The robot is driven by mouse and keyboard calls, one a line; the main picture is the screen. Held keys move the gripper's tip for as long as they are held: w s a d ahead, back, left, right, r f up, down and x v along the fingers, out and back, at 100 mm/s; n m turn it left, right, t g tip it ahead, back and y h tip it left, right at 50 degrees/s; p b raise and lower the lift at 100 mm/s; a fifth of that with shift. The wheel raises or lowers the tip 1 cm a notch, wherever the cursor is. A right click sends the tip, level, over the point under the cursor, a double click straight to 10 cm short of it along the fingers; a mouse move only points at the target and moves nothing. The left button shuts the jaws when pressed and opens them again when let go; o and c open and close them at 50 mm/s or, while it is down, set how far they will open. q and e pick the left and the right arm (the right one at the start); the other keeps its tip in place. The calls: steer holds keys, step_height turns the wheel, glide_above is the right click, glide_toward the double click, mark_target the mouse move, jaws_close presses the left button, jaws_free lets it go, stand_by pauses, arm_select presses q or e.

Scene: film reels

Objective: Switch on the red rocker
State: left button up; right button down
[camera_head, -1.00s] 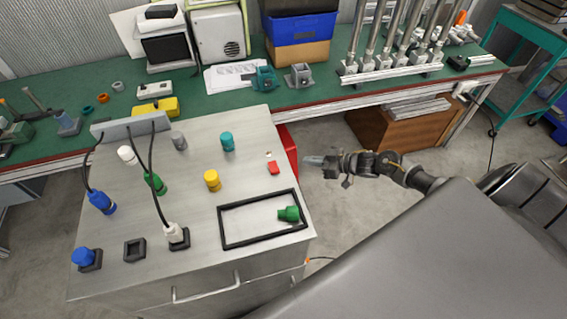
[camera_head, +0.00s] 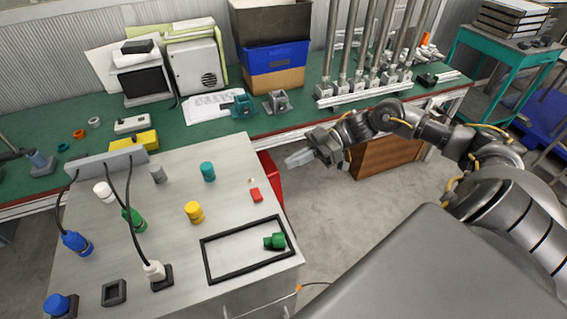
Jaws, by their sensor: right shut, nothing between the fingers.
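The red rocker (camera_head: 255,195) is a small red block on the right part of the grey metal cabinet top (camera_head: 170,227). A tiny pale mark (camera_head: 251,180) lies just behind it. My right gripper (camera_head: 290,161) is shut and empty. It points left, behind and to the right of the rocker, near the cabinet's right edge and apart from the rocker. My left gripper is not in view.
A black frame (camera_head: 206,263) with a green connector (camera_head: 275,241) lies in front of the rocker. Yellow (camera_head: 194,212) and teal (camera_head: 208,171) cylinders stand left of it. Corded plugs stand further left. A red box (camera_head: 269,178) is beside the cabinet.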

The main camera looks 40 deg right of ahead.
steer(key=p, duration=0.3)
glide_above(267, 196)
steer(key=shift+w+d+f, duration=0.15)
steer(key=shift+w+f, duration=0.15)
steer(key=shift+f, duration=0.5)
steer(key=f, duration=0.3)
steer(key=shift+s+f+p, duration=0.15)
steer(key=shift+s+p, duration=0.1)
steer(key=shift+p, duration=0.1)
steer(key=shift+s+f, duration=0.1)
steer(key=shift+f, duration=0.45)
